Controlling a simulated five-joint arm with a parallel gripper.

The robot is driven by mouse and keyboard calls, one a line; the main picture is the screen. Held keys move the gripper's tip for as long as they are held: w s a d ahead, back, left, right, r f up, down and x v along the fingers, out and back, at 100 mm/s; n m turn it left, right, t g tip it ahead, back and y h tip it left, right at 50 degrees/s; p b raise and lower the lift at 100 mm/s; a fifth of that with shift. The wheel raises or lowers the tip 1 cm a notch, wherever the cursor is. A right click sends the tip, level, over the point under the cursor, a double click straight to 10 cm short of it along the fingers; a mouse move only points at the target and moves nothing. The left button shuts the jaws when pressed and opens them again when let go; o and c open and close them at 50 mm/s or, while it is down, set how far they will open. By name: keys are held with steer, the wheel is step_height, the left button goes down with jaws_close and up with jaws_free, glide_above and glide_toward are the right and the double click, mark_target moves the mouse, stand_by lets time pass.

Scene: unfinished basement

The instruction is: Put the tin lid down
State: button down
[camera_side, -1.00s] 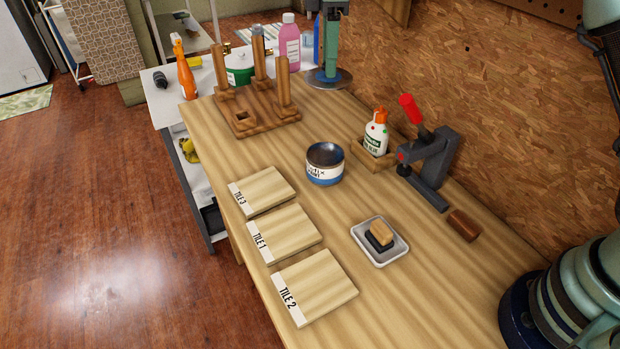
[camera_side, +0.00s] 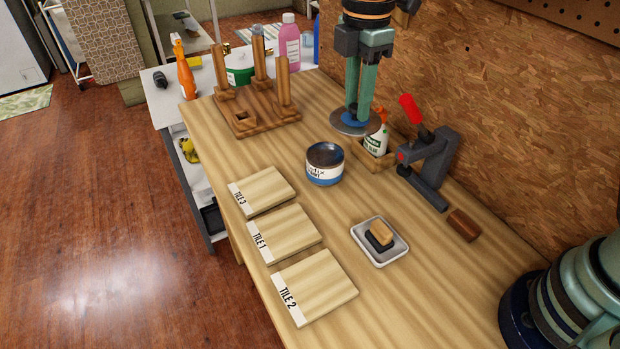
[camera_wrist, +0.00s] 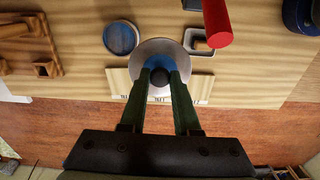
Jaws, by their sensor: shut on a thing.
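The tin lid (camera_side: 343,126) is a flat grey disc with a blue middle and a dark knob. My gripper (camera_side: 355,117) is shut on its knob and holds it roughly level above the bench. In the side view it hangs in front of the glue bottle, up and right of the open paint tin (camera_side: 325,167). The tin is blue and white, with a dark inside. In the wrist view the lid (camera_wrist: 186,57) is between my fingertips (camera_wrist: 159,75), and the tin (camera_wrist: 121,38) shows apart from it, to the upper left.
Tiles marked TILE 3 (camera_side: 265,190), TILE 1 (camera_side: 287,234) and TILE 2 (camera_side: 318,285) lie along the left edge. A white dish (camera_side: 368,253) holds blocks. The glue bottle (camera_side: 376,141), clamp (camera_side: 433,160) and peg stand (camera_side: 262,122) stand nearby. Bare bench surrounds the tin.

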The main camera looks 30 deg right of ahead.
steer(key=shift+s+f, duration=0.4)
steer(key=shift+f, duration=0.2)
step_height(320, 180, down, 19)
steer(key=shift+f, duration=0.2)
steer(key=c, duration=0.6)
jaws_free()
steer(key=shift+f, duration=0.1)
steer(key=shift+c, duration=0.2)
step_height(320, 180, up, 12)
